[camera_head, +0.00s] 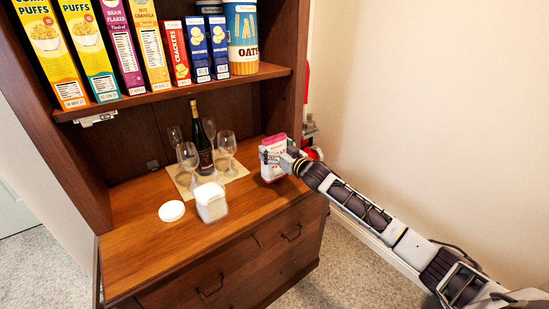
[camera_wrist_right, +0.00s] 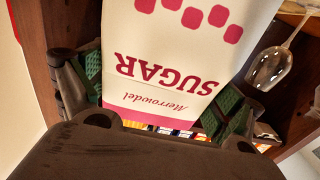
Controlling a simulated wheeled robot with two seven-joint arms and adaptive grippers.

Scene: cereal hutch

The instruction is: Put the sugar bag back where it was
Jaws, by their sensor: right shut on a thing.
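The sugar bag (camera_head: 271,160), white and pink, is at the right side of the wooden counter in the head view. In the right wrist view the sugar bag (camera_wrist_right: 175,60) fills the middle, its lettering upside down. My right gripper (camera_head: 287,160) is shut on the bag, with green finger pads (camera_wrist_right: 160,95) on both sides of it. The bag looks upright; whether its base touches the counter I cannot tell. A white canister (camera_head: 211,203) stands at the counter's front, with a round white lid (camera_head: 171,211) to its left. My left gripper is not in view.
Wine glasses (camera_head: 227,147) and a dark bottle (camera_head: 202,140) stand on a mat (camera_head: 237,170) left of the bag. Cereal boxes and an oats canister (camera_head: 242,38) fill the shelf (camera_head: 180,90) above. The counter's front left is clear.

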